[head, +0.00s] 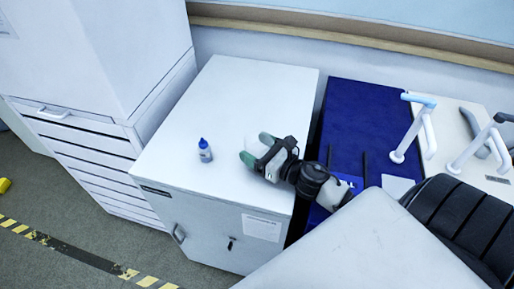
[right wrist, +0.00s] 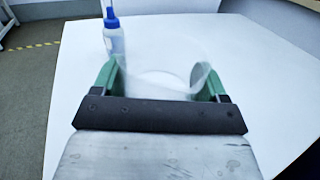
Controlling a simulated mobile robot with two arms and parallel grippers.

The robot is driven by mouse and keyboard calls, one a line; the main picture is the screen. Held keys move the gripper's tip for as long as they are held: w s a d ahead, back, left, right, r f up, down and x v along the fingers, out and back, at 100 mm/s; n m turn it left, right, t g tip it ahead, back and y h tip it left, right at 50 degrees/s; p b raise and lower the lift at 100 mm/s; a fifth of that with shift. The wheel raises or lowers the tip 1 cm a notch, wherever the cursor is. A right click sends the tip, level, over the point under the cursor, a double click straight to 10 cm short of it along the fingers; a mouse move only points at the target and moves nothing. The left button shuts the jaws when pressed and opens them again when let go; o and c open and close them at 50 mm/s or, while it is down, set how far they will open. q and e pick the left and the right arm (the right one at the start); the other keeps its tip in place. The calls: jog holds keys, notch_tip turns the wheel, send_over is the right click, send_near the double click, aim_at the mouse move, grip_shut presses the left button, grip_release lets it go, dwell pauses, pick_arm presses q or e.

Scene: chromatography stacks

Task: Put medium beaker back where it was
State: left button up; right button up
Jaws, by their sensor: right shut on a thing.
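The medium beaker is clear and hard to see. In the right wrist view the beaker (right wrist: 165,80) stands between the green fingers of my right gripper (right wrist: 160,82), which are shut on it. In the head view my right gripper (head: 256,148) is over the white cabinet top, with the faint beaker (head: 253,146) at its fingertips. I cannot tell if the beaker touches the surface. My left gripper is not in view.
A small bottle with a blue cap (head: 204,151) stands on the white cabinet (head: 240,85), left of my right gripper; it also shows in the right wrist view (right wrist: 113,38). The cabinet top is otherwise clear. A blue surface (head: 362,120) lies to the right.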

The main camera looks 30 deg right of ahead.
jog(key=o, duration=1.1)
jog(key=shift+f, duration=0.1)
jog(key=shift+o, duration=0.2)
jog(key=shift+r, duration=0.25)
jog(key=b+v, duration=0.3)
jog(key=v, duration=0.8)
jog(key=shift+s+f, duration=0.1)
jog(key=shift+f, duration=0.05)
jog(key=shift+s+d, duration=0.15)
jog(key=shift+s, duration=0.25)
